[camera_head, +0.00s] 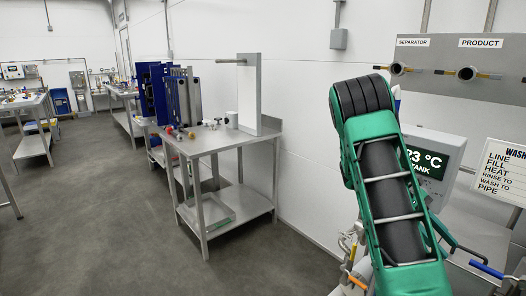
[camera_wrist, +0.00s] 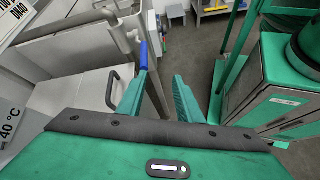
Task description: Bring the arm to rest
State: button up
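My arm (camera_head: 385,170), green and black, is raised and bent at the right of the head view, in front of a display and wall panels. My gripper (camera_wrist: 157,84) shows in the wrist view with its two green fingers apart and nothing held between them. A blue handle (camera_wrist: 143,54) shows beside the left fingertip; I cannot tell whether they touch. The gripper itself cannot be made out in the head view.
A tank with a grey metal rim (camera_wrist: 127,40) lies close to the left finger. A temperature display (camera_head: 428,163) is behind my arm. A blue-handled lever (camera_head: 487,268) is low at right. A steel table (camera_head: 215,142) stands mid-view; the floor (camera_head: 100,220) at left is clear.

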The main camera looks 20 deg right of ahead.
jog(key=s+a+r+m+t+y, duration=0.1)
jog(key=s+a+m+t, duration=0.1)
jog(key=a, duration=0.6)
jog(key=s+a+r+m+t+y, duration=0.2)
jog(key=s+a+t, duration=0.2)
jog(key=a, duration=0.4)
jog(key=s+a+r+m+t+y, duration=0.2)
jog(key=s+a+m+t, duration=0.1)
jog(key=a, duration=0.5)
jog(key=shift+s+a+t, duration=0.35)
jog(key=shift+t, duration=0.45)
jog(key=shift+w+f, duration=0.2)
jog(key=shift+w, duration=0.4)
